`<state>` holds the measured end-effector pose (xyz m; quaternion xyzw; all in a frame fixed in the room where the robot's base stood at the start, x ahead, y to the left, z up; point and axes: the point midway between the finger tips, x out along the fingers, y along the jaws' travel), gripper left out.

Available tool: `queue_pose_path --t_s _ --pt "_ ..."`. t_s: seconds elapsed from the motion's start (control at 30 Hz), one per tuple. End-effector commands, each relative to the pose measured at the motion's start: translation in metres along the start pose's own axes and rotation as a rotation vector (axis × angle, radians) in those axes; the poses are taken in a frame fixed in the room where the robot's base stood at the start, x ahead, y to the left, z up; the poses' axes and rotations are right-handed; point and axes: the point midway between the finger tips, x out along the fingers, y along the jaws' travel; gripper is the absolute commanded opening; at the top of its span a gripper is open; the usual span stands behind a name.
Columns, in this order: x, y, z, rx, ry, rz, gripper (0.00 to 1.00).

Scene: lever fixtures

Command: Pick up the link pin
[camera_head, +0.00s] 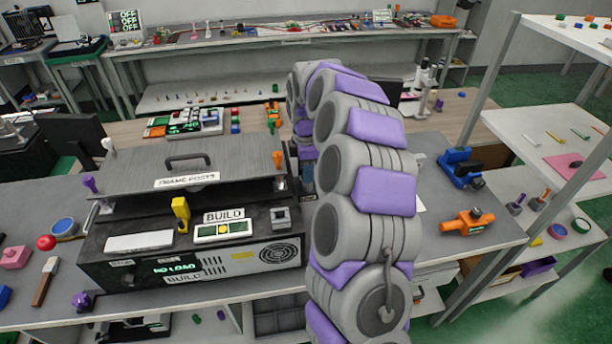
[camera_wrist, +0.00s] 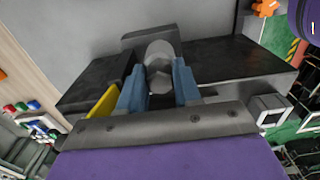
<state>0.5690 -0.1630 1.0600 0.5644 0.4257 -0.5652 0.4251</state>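In the wrist view my gripper (camera_wrist: 158,72) has two blue fingers set apart, with a grey round-ended piece (camera_wrist: 160,55) between and just beyond their tips. The piece sits against a dark block. It may be the link pin, but I cannot tell for sure. No finger clearly presses on it. In the head view my purple and grey arm hides my gripper, and I cannot single out the link pin there.
A grey machine (camera_head: 186,262) marked BUILD stands on the bench left of my arm, with a handled lid (camera_head: 195,178). An orange fixture (camera_head: 467,222) and a blue fixture (camera_head: 460,168) stand to the right. A yellow piece (camera_wrist: 103,103) lies close to the left finger.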

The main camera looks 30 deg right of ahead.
Motion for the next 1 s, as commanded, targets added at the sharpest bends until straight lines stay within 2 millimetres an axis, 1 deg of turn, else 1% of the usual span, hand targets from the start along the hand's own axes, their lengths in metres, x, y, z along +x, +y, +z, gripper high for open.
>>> queue_pose_path --t_s 0.03,0.3,0.4,0.63,0.77,0.87,1.0 --pt "0.000 0.000 0.000 0.000 0.000 0.000 0.34" --pt "0.000 0.000 0.000 0.000 0.000 0.000 0.08" --pt "0.000 0.000 0.000 0.000 0.001 0.000 0.00" --pt "-0.001 0.000 0.000 0.000 0.001 0.000 0.00" --pt "-0.006 0.000 0.000 0.000 0.001 0.002 0.00" --pt "-0.017 0.001 0.000 0.001 0.001 0.004 0.00" --pt "-0.041 0.001 0.000 0.002 0.001 0.005 0.00"
